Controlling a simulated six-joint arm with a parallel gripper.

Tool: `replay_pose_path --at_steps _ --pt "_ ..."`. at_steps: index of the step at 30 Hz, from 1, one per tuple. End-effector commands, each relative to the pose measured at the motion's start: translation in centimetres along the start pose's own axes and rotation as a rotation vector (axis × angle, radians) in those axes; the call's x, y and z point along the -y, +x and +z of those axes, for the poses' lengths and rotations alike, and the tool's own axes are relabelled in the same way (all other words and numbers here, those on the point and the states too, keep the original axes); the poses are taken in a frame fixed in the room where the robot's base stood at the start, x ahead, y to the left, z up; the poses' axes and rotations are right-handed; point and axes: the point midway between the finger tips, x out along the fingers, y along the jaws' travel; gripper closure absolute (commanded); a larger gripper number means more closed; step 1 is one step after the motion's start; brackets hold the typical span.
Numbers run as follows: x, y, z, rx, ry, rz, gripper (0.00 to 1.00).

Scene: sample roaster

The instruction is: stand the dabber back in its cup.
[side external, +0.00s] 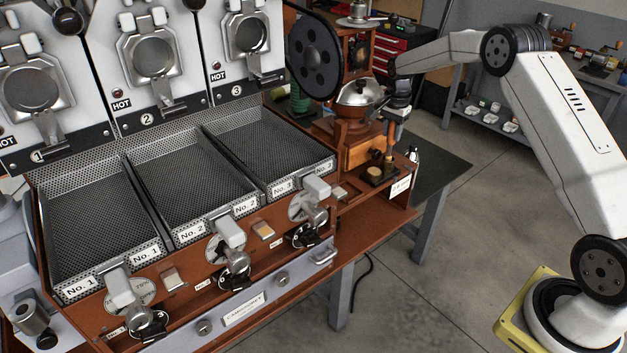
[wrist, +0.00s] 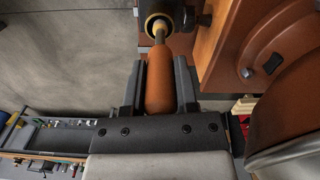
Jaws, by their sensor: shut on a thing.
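My gripper (side external: 394,125) is shut on the dabber, above a small dark stand at the right end of the roaster's wooden base. In the wrist view, the dabber's orange-brown handle (wrist: 160,88) lies between the two dark fingers (wrist: 160,85). A thin metal shank runs from it to a round end with a yellow ring (wrist: 157,27); I cannot tell whether that ring belongs to the dabber or the cup. In the side view, a tan upright piece (side external: 389,158) shows below the fingers, over the dark stand (side external: 381,175). The cup is not clearly distinguishable.
A wooden grinder with a metal dome (side external: 359,92) stands just left of my gripper. Mesh trays (side external: 270,150) fill the left. The dark table top (side external: 445,165) is clear.

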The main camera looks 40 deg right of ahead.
Motion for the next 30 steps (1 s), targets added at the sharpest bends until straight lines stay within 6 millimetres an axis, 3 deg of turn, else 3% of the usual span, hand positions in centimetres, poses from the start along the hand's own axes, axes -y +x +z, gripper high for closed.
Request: replay_pose_path --at_steps 6,20,21,23,24,30 --pt "0.0 2.1 0.0 0.001 0.0 0.001 1.0" --pt "-0.1 2.5 0.0 0.001 0.0 0.001 1.0" --pt "-0.1 2.5 0.0 0.0 0.0 0.001 0.53" --pt "-0.1 2.5 0.0 0.0 0.0 0.001 0.34" --pt "-0.1 2.5 0.0 0.0 0.0 0.001 0.28" --pt "-0.1 2.5 0.0 0.0 0.0 0.001 0.28"
